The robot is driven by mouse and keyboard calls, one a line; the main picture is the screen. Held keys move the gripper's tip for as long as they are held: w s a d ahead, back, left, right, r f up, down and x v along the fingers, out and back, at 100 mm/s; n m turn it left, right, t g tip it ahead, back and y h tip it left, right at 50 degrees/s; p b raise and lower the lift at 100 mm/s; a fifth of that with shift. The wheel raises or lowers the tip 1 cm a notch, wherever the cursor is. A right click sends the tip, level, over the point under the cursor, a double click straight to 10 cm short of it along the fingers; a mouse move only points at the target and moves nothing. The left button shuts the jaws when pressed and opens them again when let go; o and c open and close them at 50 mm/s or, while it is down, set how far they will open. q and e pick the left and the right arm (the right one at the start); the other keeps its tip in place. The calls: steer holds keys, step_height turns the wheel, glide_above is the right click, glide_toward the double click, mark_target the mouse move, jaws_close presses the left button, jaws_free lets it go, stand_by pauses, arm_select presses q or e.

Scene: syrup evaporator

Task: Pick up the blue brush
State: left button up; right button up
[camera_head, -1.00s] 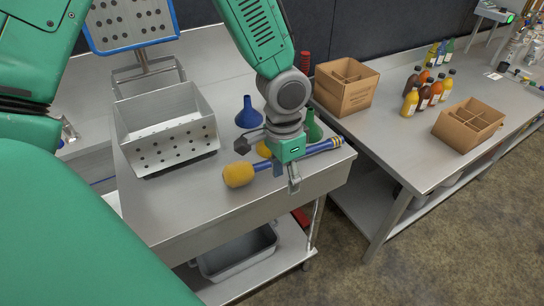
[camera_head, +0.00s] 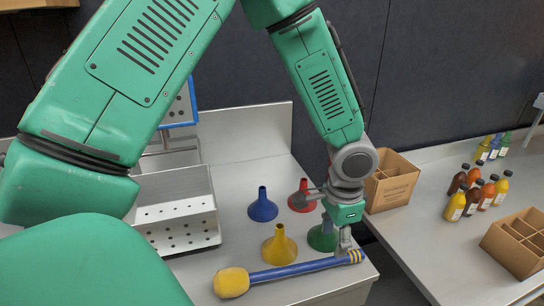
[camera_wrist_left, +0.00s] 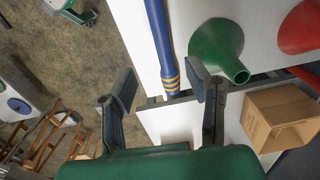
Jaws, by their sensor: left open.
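The blue brush (camera_head: 295,270) lies on the steel table near its front edge, with its yellow head at the left and its yellow-striped handle end at the right. My left gripper (camera_head: 346,246) is at the striped end of the handle. In the left wrist view the brush's blue handle (camera_wrist_left: 158,35) runs down toward the gap between the two open fingers of my left gripper (camera_wrist_left: 166,90). The striped end shows in that gap, and the jaws are not closed on it. My right gripper is not in view.
Blue (camera_head: 262,206), yellow (camera_head: 279,246), red (camera_head: 302,196) and green (camera_head: 322,237) funnels stand behind the brush, the green one close to my gripper. A perforated metal bin (camera_head: 180,222) is at left. A cardboard box (camera_head: 392,184) and bottles stand on the right table.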

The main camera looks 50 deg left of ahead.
mark_target(328, 259)
arm_select(q)
steer(key=f, duration=0.3)
steer(key=shift+w+a+f, duration=0.2)
steer(key=shift+a+f, duration=0.15)
steer(key=shift+f, duration=0.05)
steer(key=f, duration=0.5)
steer(key=shift+d, duration=0.25)
steer(key=shift+a, duration=0.15)
steer(key=shift+a, duration=0.1)
jaws_close()
